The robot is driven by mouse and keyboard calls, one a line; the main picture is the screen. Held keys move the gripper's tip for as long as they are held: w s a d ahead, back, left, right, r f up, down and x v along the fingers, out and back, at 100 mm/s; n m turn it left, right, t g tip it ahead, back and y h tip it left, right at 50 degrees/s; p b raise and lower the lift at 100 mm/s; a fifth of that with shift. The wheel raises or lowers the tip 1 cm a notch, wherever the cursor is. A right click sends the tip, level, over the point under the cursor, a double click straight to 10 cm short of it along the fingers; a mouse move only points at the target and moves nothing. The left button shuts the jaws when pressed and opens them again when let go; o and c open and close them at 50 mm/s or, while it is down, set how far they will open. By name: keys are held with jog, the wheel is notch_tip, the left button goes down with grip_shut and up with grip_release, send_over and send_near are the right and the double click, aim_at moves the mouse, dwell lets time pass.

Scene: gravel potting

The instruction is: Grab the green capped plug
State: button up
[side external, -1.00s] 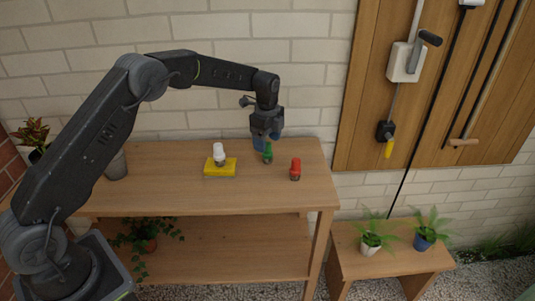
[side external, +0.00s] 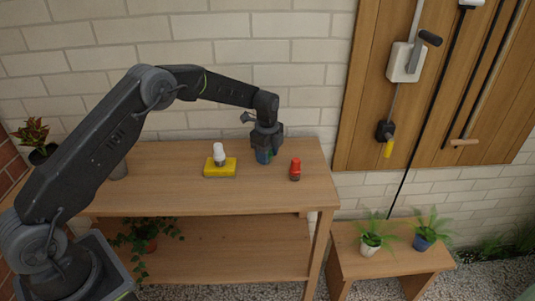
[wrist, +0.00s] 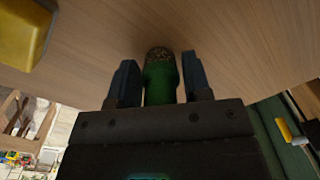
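The green capped plug (wrist: 161,78) is between the two blue fingers of my gripper (wrist: 162,85) in the wrist view, with its speckled brown end pointing away from the gripper. Narrow gaps seem to show between the plug and the fingers, so the fingers are around it but not clearly pressing on it. In the side external view my gripper (side external: 265,155) points down, low over the wooden table, and hides nearly all of the green plug.
A red capped plug (side external: 295,169) stands just right of my gripper. A white capped plug (side external: 219,153) stands on a yellow block (side external: 220,168) to the left. The front of the wooden table (side external: 210,195) is clear. A brick wall (side external: 320,100) rises behind.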

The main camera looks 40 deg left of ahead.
jog(key=c, duration=0.6)
